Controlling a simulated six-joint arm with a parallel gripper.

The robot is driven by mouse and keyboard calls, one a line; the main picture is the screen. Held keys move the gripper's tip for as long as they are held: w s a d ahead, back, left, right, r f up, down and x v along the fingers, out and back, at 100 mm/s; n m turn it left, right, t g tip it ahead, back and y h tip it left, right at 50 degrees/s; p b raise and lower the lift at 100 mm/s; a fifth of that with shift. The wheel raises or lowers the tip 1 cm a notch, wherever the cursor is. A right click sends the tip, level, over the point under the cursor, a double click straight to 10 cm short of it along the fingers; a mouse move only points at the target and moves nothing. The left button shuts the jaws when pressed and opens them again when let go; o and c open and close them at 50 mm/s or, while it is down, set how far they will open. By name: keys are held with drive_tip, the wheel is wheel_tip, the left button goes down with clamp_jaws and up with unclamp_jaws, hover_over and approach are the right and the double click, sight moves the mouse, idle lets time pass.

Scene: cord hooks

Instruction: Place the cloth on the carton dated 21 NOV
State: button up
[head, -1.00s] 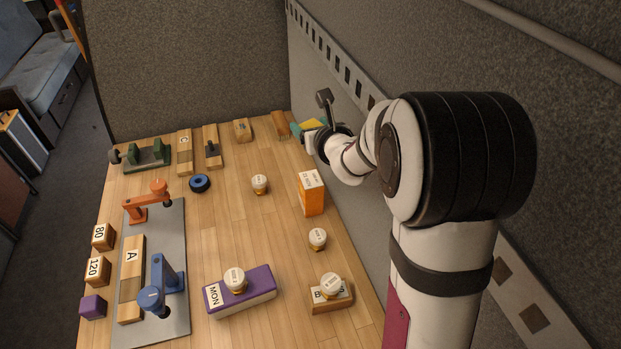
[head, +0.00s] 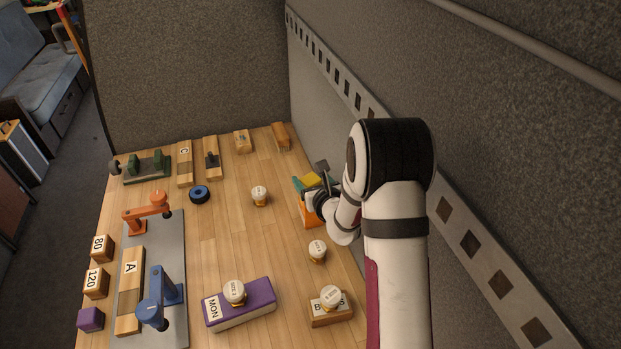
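An orange carton (head: 307,216) with a white label stands near the right edge of the table. Its top is mostly hidden now, and I cannot read its date. The cloth, a small yellow and teal piece (head: 312,180), is at my gripper (head: 317,190), over the carton's top. I cannot tell whether it touches the carton. My gripper seems shut on the cloth, as the two have moved together, but its fingertips are mostly hidden by the cloth and wrist.
A white-topped knob (head: 317,250) stands just in front of the carton, and another (head: 259,195) to its left. A purple MON box (head: 240,306) and a wooden block (head: 331,308) bear knobs at the front. A grey wall (head: 330,100) rises close on the right.

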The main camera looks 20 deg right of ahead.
drive_tip(key=o, duration=0.4)
drive_tip(key=shift+o, duration=0.2)
drive_tip(key=shift+r, duration=0.15)
drive_tip(key=v, duration=1.2)
drive_tip(key=s+a+r+n+g+y, duration=0.1)
drive_tip(key=s+a+r+n+y, duration=0.1)
drive_tip(key=a+r+n+y, duration=0.45)
drive_tip(key=s+a+r+n+g+y, duration=0.1)
drive_tip(key=s+a+r+n+y, duration=0.2)
drive_tip(key=a, duration=0.6)
drive_tip(key=s+a+n+g+y, duration=0.2)
drive_tip(key=s+a+n+g, duration=0.3)
drive_tip(key=s+a+n, duration=0.25)
drive_tip(key=s+d+f+n+g+h, duration=0.1)
drive_tip(key=s+n+g+h, duration=0.15)
drive_tip(key=s+n, duration=0.3)
drive_tip(key=s+d+f+n+g+h, duration=0.1)
drive_tip(key=s+f+n+g, duration=0.1)
drive_tip(key=s+n+g, duration=0.35)
drive_tip(key=s+d+f+n+t+h, duration=0.1)
drive_tip(key=s+d+n+h, duration=0.1)
drive_tip(key=s+d+h, duration=0.4)
drive_tip(key=d, duration=0.3)
drive_tip(key=shift+d+f, duration=0.3)
drive_tip(key=shift+f, duration=0.1)
